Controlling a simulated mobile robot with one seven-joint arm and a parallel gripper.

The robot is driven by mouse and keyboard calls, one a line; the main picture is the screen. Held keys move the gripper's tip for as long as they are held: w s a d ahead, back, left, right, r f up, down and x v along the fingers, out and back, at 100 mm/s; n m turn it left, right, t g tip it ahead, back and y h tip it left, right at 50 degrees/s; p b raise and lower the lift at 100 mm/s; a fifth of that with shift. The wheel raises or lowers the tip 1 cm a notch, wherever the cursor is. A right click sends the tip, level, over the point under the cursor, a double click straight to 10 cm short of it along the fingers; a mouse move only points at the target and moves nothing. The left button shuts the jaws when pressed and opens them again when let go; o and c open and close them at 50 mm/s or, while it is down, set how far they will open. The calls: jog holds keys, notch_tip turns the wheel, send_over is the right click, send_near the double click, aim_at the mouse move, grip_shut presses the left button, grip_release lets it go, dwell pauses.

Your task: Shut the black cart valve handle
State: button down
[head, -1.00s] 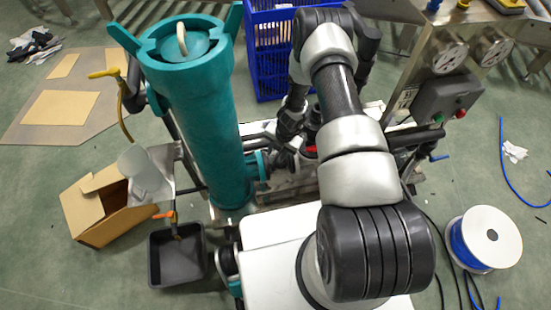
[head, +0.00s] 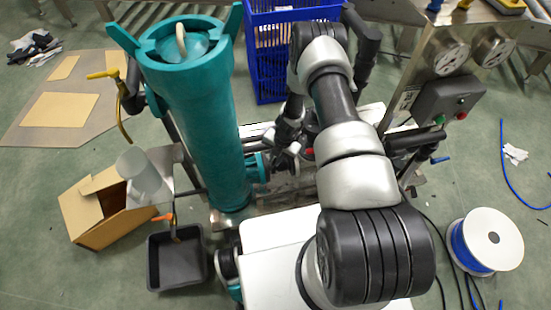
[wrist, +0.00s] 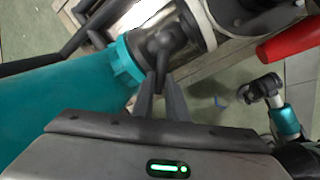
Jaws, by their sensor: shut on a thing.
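In the wrist view the black valve handle (wrist: 163,60) sits on a dark valve body beside a teal collar (wrist: 125,65). My gripper (wrist: 161,85) is shut on the handle, with its two fingers on either side of it. The fingers hide part of the handle. In the head view the grip area lies just right of the tall teal cylinder (head: 200,120), beside the teal fitting (head: 257,166) low on its side. My arm partly covers this spot, and the handle is too small there to make out clearly.
A red handle (wrist: 290,40) is close on the right in the wrist view. In the head view a blue crate (head: 268,60) stands behind, and a control box (head: 450,98) with gauges is at right. A black tray (head: 177,262), cardboard box (head: 100,208) and cable spool (head: 486,240) lie around.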

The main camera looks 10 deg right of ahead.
jog(key=d+n+b, duration=0.1)
jog(key=n, duration=0.1)
jog(key=n+b, duration=0.1)
jog(key=s+d+n+b, duration=0.1)
jog(key=n, duration=0.1)
jog(key=shift+d+n+g+y, duration=0.3)
jog(key=shift+d+g, duration=0.05)
jog(key=shift+g, duration=0.05)
jog(key=c, duration=1.7)
grip_release()
jog(key=shift+c, duration=0.2)
jog(key=d+r+p, duration=0.3)
jog(key=r+p, duration=0.1)
jog(key=r, duration=1.3)
jog(key=shift+s+p, duration=0.35)
jog(key=shift+s, duration=0.05)
jog(key=shift+d, duration=0.1)
